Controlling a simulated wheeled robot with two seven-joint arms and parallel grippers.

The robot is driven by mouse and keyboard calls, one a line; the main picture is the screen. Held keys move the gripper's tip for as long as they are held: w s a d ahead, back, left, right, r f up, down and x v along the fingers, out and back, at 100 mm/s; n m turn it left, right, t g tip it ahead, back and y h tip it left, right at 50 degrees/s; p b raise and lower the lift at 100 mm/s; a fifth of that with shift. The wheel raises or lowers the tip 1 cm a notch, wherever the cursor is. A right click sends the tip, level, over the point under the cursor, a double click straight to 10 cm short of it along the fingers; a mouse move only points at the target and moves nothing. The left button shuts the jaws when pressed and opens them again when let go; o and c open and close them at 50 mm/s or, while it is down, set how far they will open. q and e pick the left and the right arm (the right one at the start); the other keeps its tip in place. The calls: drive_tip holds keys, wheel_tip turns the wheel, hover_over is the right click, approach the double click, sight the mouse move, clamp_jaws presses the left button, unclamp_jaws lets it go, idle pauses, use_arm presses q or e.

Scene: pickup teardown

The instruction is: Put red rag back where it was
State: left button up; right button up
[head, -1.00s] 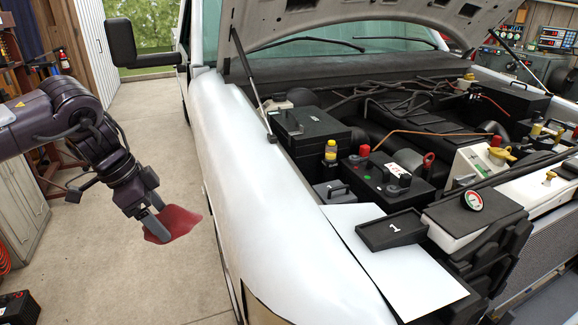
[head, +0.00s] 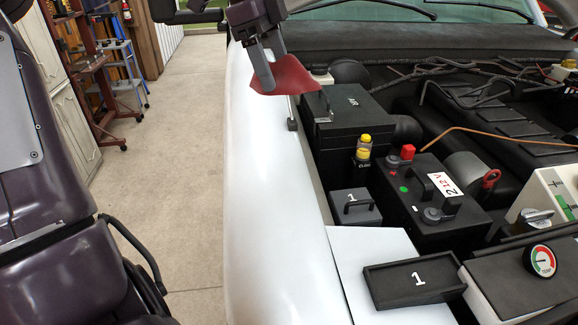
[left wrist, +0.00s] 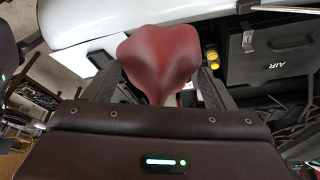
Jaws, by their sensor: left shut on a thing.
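The red rag (head: 284,76) is pinched in my left gripper (head: 264,78), which is shut on it. In the head view the rag hangs above the inner edge of the white fender, near the black AIR box (head: 345,115). In the left wrist view the rag (left wrist: 160,58) spreads between the two fingers (left wrist: 158,92) and hides part of what lies below. The rag touches nothing but the gripper as far as I can see. My right gripper is in neither view.
The white fender (head: 265,220) runs down the middle. Right of it are a small black box marked 1 (head: 355,207), a 12V battery (head: 420,205), a white sheet (head: 365,265) and a black tray marked 1 (head: 412,283).

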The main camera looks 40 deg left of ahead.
use_arm(q)
drive_tip(key=f, duration=0.1)
drive_tip(key=f+b, duration=0.1)
drive_tip(key=f, duration=0.1)
drive_tip(key=shift+s, duration=0.4)
drive_tip(key=f, duration=1.1)
drive_tip(key=shift+w+a+f, duration=0.1)
drive_tip(key=shift+w+f, duration=0.1)
drive_tip(key=shift+f, duration=0.1)
wheel_tip(320, 180, down, 4)
drive_tip(key=shift+f+p, duration=0.25)
drive_tip(key=shift+p, duration=0.25)
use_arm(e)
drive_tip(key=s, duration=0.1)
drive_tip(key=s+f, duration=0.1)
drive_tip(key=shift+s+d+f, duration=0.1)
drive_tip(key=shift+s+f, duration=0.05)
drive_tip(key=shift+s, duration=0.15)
